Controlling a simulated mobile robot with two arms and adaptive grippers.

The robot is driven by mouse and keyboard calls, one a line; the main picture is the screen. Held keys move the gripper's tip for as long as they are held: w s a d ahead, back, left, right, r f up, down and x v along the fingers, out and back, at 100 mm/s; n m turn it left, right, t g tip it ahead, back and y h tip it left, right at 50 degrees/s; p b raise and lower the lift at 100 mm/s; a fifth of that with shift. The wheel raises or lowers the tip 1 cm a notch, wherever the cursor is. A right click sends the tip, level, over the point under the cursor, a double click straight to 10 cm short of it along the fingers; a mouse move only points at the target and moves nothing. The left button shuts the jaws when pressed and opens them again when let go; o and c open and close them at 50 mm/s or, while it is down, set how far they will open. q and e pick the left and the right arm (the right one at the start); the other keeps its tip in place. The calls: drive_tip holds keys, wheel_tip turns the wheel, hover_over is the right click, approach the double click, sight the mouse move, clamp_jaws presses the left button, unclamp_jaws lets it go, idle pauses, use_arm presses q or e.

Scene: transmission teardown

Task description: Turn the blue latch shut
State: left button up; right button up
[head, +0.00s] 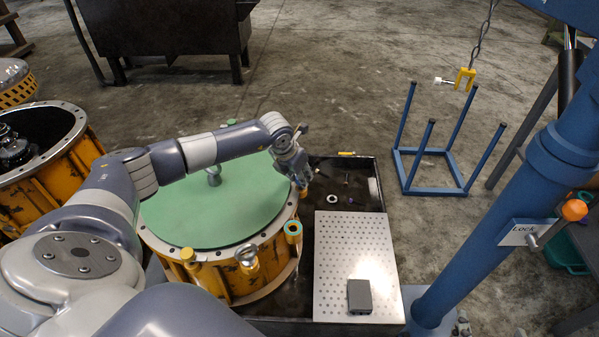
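A blue column (505,225) stands at the right and carries a white plate marked "Lock" (521,233). A metal lever with an orange ball knob (574,210) sticks out beside this plate, pointing up to the right. I cannot tell for certain whether this is the blue latch. My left gripper (299,179) is over the right rim of the green-topped orange housing (230,215), far left of the lever. Its fingers are small and turned away, so their opening is unclear. My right gripper is not in view.
A tray (376,198) right of the housing holds a perforated plate (345,240) with a dark grey box (360,297) and small loose parts. A blue frame with upright posts (436,186) stands on the floor. A yellow hook (464,79) hangs from a chain above it.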

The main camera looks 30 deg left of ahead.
use_arm(q)
drive_tip(key=shift+d+r+n+y+p, duration=0.1)
drive_tip(key=shift+n+y+p, duration=0.4)
drive_tip(key=shift+n, duration=0.6)
drive_tip(key=n+y+p, duration=0.1)
drive_tip(key=n, duration=0.3)
drive_tip(key=shift+d+g, duration=0.15)
drive_tip(key=shift+g, duration=0.25)
drive_tip(key=n+y, duration=0.1)
drive_tip(key=n, duration=0.2)
drive_tip(key=shift+w+g, duration=0.1)
drive_tip(key=shift+g, duration=0.2)
drive_tip(key=shift+n+y, duration=0.4)
drive_tip(key=shift+n, duration=0.5)
drive_tip(key=shift+w+d+n+g, duration=0.1)
drive_tip(key=shift+n+g, duration=0.5)
drive_tip(key=shift+n, duration=0.6)
drive_tip(key=shift+n+g+y, duration=0.3)
drive_tip(key=shift+n+g, duration=0.1)
drive_tip(key=shift+n, duration=0.9)
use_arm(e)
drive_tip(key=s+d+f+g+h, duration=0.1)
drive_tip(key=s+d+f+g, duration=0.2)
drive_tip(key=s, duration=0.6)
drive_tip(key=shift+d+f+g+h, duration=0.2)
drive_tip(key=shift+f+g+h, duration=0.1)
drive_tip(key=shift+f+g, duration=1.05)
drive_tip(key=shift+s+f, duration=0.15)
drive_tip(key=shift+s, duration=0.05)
